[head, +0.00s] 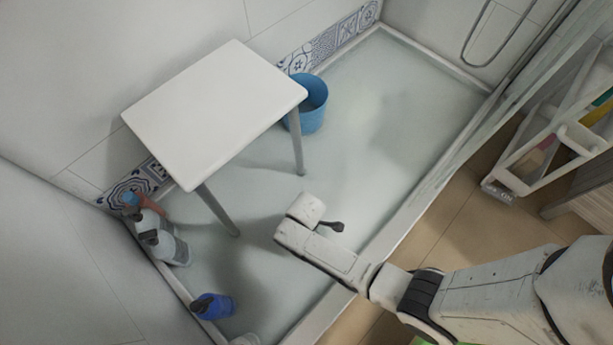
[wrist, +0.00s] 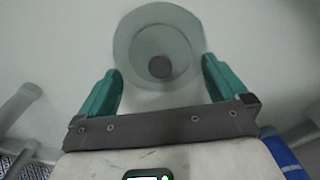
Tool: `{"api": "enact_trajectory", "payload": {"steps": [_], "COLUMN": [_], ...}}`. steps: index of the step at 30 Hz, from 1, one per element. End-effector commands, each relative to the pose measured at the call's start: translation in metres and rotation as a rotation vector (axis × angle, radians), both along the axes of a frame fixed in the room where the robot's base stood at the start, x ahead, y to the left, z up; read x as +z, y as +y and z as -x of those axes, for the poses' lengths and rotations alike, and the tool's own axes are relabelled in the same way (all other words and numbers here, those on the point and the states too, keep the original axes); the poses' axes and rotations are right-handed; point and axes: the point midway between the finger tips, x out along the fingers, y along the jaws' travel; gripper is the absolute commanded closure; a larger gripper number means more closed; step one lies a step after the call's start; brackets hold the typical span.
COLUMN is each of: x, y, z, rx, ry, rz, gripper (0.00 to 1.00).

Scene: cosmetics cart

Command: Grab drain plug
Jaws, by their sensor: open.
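The drain is a pale round recess (wrist: 133,42) in the shower floor, seen in the wrist view. A small dark round piece, apparently the drain plug (wrist: 160,67), sits in its middle. My gripper (wrist: 162,65) is open, with one teal finger on each side of the recess in the picture. Nothing is between the fingers except the view of the drain below. I cannot tell the height of the fingertips above the floor. In the head view my arm's end hides the fingers and the drain.
A white table (head: 215,110) stands on grey legs left of my arm. A blue bucket (head: 307,105) is behind it. Pale bottles (head: 165,245) and a blue bottle (head: 212,306) line the left edge. A white-framed cart (head: 510,180) stands outside the shower at right.

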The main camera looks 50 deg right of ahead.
Motion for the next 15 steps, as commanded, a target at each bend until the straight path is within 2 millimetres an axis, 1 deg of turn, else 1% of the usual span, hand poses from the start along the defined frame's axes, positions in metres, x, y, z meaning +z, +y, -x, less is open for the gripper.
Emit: {"api": "enact_trajectory", "payload": {"steps": [1,4,7,13,15], "x": [-0.013,-0.025,-0.027,-0.026,-0.026], "y": [0.000,0.000,0.000,0.000,0.000], "z": [0.001,0.001,0.000,0.000,0.000], "rx": [0.000,0.000,0.000,0.000,0.000], "ry": [0.001,0.000,0.000,0.000,0.000], "rz": [0.000,0.000,0.000,0.000,0.000], "gripper": [0.00,0.00,0.00,0.00,0.07]}}
